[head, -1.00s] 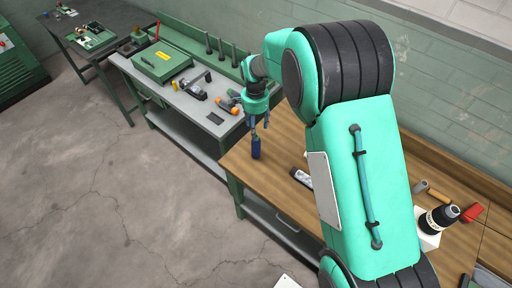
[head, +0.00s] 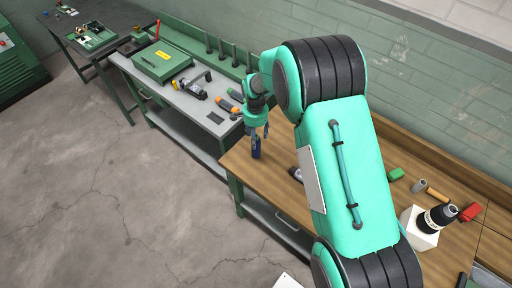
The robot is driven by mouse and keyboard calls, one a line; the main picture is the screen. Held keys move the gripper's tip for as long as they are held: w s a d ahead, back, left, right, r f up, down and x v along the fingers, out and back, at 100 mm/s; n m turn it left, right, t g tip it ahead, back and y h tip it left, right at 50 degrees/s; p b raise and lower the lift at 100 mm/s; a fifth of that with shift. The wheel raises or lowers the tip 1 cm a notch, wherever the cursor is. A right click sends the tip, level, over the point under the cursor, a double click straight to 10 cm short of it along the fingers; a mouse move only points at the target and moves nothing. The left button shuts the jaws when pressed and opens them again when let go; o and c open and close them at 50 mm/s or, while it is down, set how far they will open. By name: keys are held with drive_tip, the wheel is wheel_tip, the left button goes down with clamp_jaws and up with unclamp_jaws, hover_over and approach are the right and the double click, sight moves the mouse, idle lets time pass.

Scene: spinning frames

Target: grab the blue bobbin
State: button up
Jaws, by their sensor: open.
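The blue bobbin (head: 256,152) stands upright on the wooden bench top (head: 236,163), near its left end. My gripper (head: 259,133) is right above the bobbin and points down. Its fingers are open and reach down around or beside the bobbin's upper part; I cannot tell whether they touch it. The fingers partly hide the bobbin's top.
A dark and white item (head: 296,173) lies on the bench, partly behind my arm. A drill (head: 438,217) on a white block, a red item (head: 470,212) and a green block (head: 396,174) are at right. A grey bench (head: 186,101) with tools adjoins at left.

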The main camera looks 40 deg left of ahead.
drive_tip(key=shift+f, duration=0.6)
drive_tip(key=shift+f+p, duration=0.75)
drive_tip(key=shift+f, duration=1.9)
drive_tip(key=c, duration=1.3)
